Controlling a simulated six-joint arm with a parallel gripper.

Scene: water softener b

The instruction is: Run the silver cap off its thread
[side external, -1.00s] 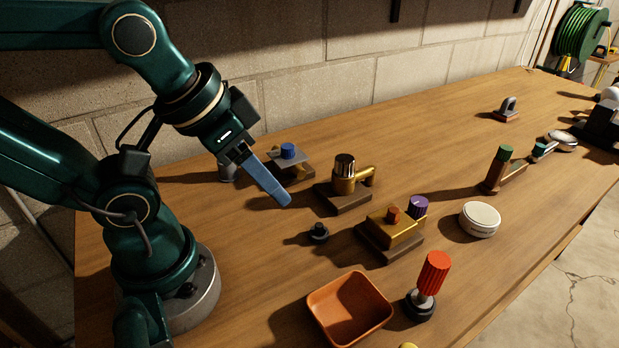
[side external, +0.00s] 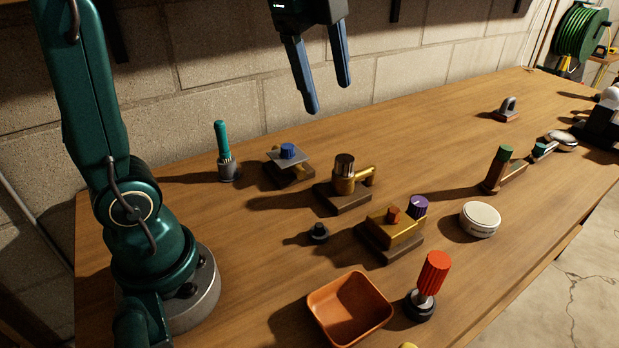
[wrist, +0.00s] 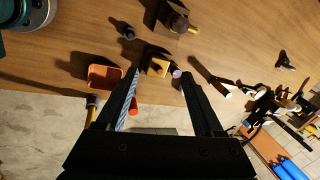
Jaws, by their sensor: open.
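The cap (side external: 344,164), metallic and ribbed, looks dark silver-bronze in this light. It sits upright on a brass fitting (side external: 356,182) with a side spout, mounted on a dark wooden block (side external: 343,202). The fitting and cap also show near the top of the wrist view (wrist: 179,22), too small to read any thread. My gripper (side external: 328,95) is open and empty, high above the bench and up and slightly left of the cap, clear of everything. Its two blue fingers point down in the side view and frame the wrist view (wrist: 158,77).
A brass block with an orange knob (side external: 393,215) and a purple knob (side external: 417,206) stands in front right. A blue-knobbed fitting (side external: 288,151) and teal-handled tool (side external: 222,142) stand left. An orange tray (side external: 350,308) and red-handled tool (side external: 433,273) are nearer the front edge.

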